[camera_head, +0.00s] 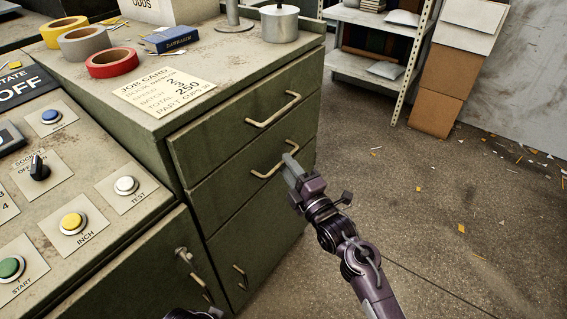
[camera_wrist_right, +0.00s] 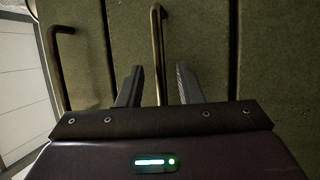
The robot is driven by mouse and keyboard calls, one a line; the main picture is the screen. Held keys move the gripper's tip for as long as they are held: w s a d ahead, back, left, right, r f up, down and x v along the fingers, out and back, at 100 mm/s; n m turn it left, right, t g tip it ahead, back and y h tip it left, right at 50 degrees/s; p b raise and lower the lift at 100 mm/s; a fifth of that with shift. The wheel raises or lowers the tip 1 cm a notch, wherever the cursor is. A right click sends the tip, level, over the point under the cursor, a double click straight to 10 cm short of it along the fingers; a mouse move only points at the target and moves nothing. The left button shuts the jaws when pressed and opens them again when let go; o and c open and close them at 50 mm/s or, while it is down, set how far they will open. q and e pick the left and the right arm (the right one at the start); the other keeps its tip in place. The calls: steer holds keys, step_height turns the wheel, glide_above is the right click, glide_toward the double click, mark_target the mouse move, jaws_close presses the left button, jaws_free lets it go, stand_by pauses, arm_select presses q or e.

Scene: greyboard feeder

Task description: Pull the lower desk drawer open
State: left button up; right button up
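The green desk has an upper drawer (camera_head: 222,125) and a lower drawer (camera_head: 225,190), both flush with the desk front. The lower drawer's brass bar handle (camera_head: 262,173) shows in the head view, its right end close to my right gripper (camera_head: 288,163). In the right wrist view the handle (camera_wrist_right: 157,50) runs between the two fingers of my right gripper (camera_wrist_right: 158,86). The fingers are open, with a gap on each side of the bar. A dark piece of my left arm (camera_head: 195,314) shows at the bottom edge; its fingers cannot be made out.
The upper drawer's handle (camera_head: 273,110) is just above, also in the right wrist view (camera_wrist_right: 58,65). A cupboard handle (camera_head: 240,277) is below. Tape rolls (camera_head: 111,63), a job card (camera_head: 164,91) and a metal pot (camera_head: 280,24) stand on top. The floor (camera_head: 450,210) to the right is mostly clear.

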steer(key=shift+x, duration=1.4)
jaws_close()
